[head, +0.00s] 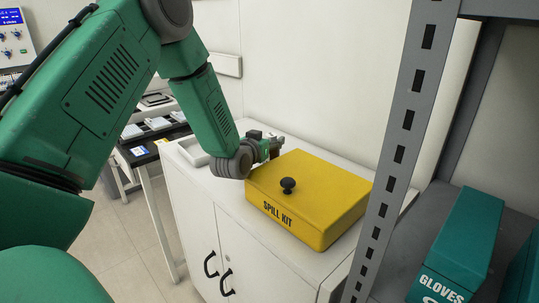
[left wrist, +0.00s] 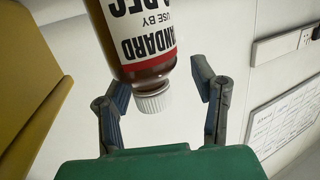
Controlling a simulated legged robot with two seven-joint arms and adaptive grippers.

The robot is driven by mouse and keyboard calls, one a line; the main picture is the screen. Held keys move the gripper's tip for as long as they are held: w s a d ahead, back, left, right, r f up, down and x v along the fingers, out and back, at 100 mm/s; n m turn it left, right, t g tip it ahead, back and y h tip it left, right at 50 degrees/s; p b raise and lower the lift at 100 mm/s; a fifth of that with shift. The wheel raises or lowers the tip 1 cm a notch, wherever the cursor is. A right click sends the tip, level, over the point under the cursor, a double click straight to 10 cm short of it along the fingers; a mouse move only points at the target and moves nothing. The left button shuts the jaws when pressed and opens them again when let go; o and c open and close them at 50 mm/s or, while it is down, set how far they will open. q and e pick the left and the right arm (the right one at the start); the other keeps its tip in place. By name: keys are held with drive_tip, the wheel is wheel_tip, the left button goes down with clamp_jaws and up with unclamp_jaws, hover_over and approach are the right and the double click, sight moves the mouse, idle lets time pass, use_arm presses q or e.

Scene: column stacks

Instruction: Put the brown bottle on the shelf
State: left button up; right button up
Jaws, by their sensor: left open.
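The brown bottle (left wrist: 146,40) shows in the left wrist view, with a white ribbed cap and a white and red label. It appears cap-down in that picture, its top cut off by the frame edge. My left gripper (left wrist: 160,82) is open, with one finger on each side of the bottle's neck and cap; gaps show on both sides. In the head view my left gripper (head: 270,147) is low over the white cabinet (head: 272,252), behind the yellow spill kit box. The bottle cannot be made out there. The grey shelf (head: 417,228) is at the right. My right gripper is out of view.
The yellow spill kit box (head: 310,195) with a black knob sits on the cabinet beside my left gripper. A slotted grey upright (head: 404,130) stands at the shelf's front. Green glove boxes (head: 465,235) occupy the shelf's right part; some bare board shows left of them. A wall is behind.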

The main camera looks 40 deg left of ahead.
use_arm(q)
drive_tip(key=shift+d+r, duration=0.15)
drive_tip(key=shift+d, duration=0.25)
drive_tip(key=c, duration=0.9)
drive_tip(key=shift+d+r, duration=0.1)
drive_tip(key=shift+d, duration=0.15)
clamp_jaws()
